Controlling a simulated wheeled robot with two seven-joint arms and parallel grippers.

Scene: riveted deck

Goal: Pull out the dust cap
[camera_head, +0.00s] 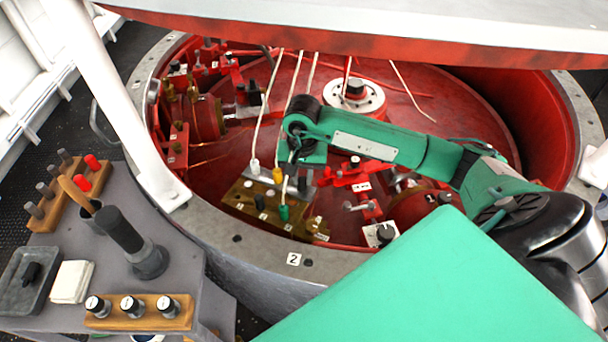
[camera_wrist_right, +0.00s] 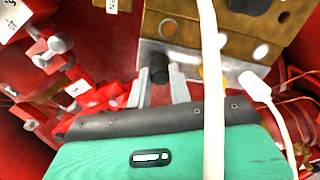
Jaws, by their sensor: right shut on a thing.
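My right arm reaches in from the right over the red well, and its gripper (camera_head: 298,168) points down at the back right of a brown connector block (camera_head: 240,196). In the right wrist view the two pale grey fingers of this gripper (camera_wrist_right: 159,84) are closed on a small black dust cap (camera_wrist_right: 159,68). The cap is at the metal edge of the block (camera_wrist_right: 188,32); whether it is still seated is hard to tell. The block also bears a white plug (camera_head: 254,166), a yellow plug (camera_head: 277,175) and a green plug (camera_head: 284,213). My left gripper is out of view.
White cables (camera_head: 266,105) hang down to the plugs, and one white cable (camera_wrist_right: 211,110) crosses close in front of the wrist camera. Red valves and fittings (camera_head: 358,178) stand right of the block. A grey side table (camera_head: 190,262) with wooden racks lies outside the rim at left.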

